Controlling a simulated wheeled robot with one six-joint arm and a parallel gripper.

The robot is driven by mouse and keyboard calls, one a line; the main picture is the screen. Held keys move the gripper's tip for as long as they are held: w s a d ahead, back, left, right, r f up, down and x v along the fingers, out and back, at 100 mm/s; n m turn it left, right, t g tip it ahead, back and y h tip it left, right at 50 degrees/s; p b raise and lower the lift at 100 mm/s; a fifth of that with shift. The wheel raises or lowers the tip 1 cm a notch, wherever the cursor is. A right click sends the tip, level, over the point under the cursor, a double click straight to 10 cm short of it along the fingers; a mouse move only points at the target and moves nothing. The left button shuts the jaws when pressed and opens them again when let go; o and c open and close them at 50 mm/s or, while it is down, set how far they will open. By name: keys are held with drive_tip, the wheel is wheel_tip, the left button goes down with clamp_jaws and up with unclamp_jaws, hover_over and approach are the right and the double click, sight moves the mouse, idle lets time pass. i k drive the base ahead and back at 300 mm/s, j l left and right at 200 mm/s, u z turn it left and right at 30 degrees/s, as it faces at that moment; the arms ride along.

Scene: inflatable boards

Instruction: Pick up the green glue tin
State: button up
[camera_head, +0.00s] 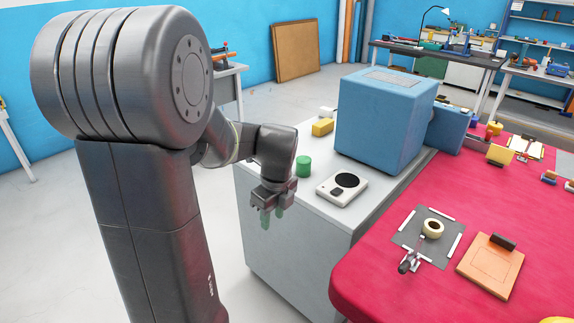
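The green glue tin (303,167) is a small green cylinder. It stands upright on the grey cabinet top, near the cabinet's left edge. My gripper (271,213) points down in front of and to the left of the tin, by the cabinet's edge in the picture. Its two greenish fingertips show apart, with nothing seen held between them. The gripper appears clear of the tin. My wrist partly covers the area just left of the tin.
A white device with a black disc (342,188) lies right of the tin. A red-covered table (390,285) with a tape roll (433,228) adjoins at right. Floor left of the cabinet is clear.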

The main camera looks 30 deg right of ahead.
sight(303, 163)
drive_tip(key=i+l+z, duration=0.15)
drive_tip(key=i+z, duration=0.2)
drive_tip(key=i, duration=0.55)
drive_tip(key=i+l, duration=0.2)
drive_tip(key=l, duration=0.15)
drive_tip(key=i+l+z, duration=0.15)
drive_tip(key=l, duration=0.2)
drive_tip(key=i, duration=0.1)
